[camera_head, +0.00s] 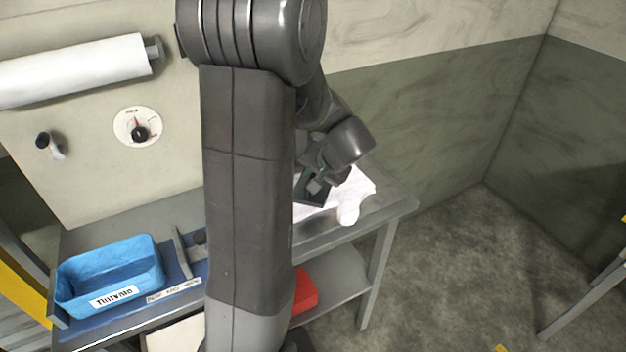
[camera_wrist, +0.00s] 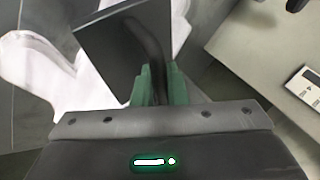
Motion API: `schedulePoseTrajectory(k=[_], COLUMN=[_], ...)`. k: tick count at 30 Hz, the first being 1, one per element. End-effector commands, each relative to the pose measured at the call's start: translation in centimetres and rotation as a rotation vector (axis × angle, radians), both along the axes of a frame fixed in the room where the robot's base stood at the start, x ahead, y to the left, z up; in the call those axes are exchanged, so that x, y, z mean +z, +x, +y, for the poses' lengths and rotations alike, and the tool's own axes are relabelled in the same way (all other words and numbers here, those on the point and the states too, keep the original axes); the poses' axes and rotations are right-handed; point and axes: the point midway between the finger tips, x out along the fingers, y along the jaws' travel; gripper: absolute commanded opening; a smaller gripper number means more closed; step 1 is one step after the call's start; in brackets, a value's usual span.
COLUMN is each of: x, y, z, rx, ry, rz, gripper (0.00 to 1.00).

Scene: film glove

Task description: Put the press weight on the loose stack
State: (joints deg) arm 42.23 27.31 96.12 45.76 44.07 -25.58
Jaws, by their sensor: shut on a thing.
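The press weight, a dark square plate with a raised handle strip, shows in the wrist view (camera_wrist: 105,45) and small in the head view (camera_head: 312,194). My gripper (camera_wrist: 161,84) has its green fingers shut on the weight's handle. In the head view my gripper (camera_head: 322,178) is over the right part of the bench. The loose stack of white gloves (camera_head: 356,192) lies under and around the weight; it also shows in the wrist view (camera_wrist: 50,75). The plate hides part of the gloves. I cannot tell whether the plate touches them.
A blue labelled bin (camera_head: 78,289) stands on a blue mat at the bench's left. A grey bracket-like fixture (camera_head: 190,250) is beside it. A red box (camera_head: 305,291) sits on the lower shelf. The bench's right edge (camera_head: 408,205) is close to the gloves. My arm hides the bench middle.

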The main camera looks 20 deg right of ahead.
Motion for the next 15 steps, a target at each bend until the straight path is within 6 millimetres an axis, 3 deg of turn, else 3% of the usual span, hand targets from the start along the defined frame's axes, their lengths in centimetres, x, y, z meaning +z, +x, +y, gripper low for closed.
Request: schedulePoseTrajectory(k=[5,15], x=[-1.8,-2.1], y=[0.0,0.0], z=[0.0,0.0], rx=[-0.001,0.000], ry=[0.001,-0.001], rz=[-0.001,-0.002], gripper=[0.00,0.00])
